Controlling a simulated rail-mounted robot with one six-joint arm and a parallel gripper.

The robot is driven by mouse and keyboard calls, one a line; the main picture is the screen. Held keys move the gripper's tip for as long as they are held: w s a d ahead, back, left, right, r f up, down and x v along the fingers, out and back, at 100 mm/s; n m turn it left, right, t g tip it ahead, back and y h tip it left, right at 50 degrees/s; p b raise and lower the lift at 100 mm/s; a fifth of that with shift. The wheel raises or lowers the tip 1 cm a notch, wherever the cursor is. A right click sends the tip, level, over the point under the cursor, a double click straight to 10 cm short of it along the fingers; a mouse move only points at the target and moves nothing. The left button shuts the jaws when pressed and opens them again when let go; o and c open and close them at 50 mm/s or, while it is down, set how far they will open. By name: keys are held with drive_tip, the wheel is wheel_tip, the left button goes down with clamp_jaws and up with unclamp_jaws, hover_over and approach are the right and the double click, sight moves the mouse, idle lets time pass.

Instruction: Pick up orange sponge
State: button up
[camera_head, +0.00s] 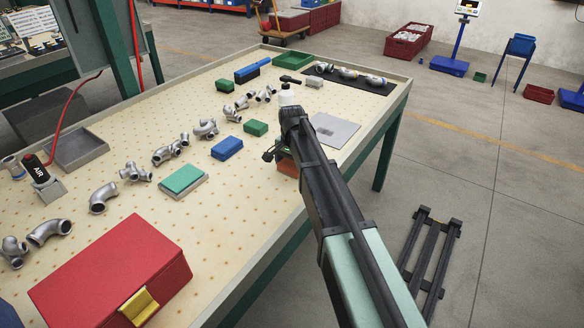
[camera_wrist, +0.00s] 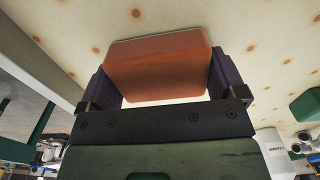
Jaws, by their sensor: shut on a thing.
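The orange sponge (camera_wrist: 157,72) fills the middle of the wrist view, between the two dark fingers of my gripper (camera_wrist: 165,85). The fingers press on its left and right sides. In the head view the sponge (camera_head: 287,164) shows as a small orange-brown patch at the front edge of the table, partly hidden by my arm. My gripper (camera_head: 275,152) is there too, mostly hidden by the arm. I cannot tell whether the sponge touches the table.
A blue sponge (camera_head: 227,148) and a green sponge (camera_head: 255,127) lie to the left. A white bottle (camera_head: 287,97) stands just behind my gripper, and a grey plate (camera_head: 335,130) lies to the right. Metal pipe fittings (camera_head: 170,150) and a red box (camera_head: 110,275) are further left.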

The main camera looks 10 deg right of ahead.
sight(292, 163)
drive_tip(key=shift+r, duration=0.1)
wheel_tip(292, 163, up, 20)
drive_tip(key=p, duration=2)
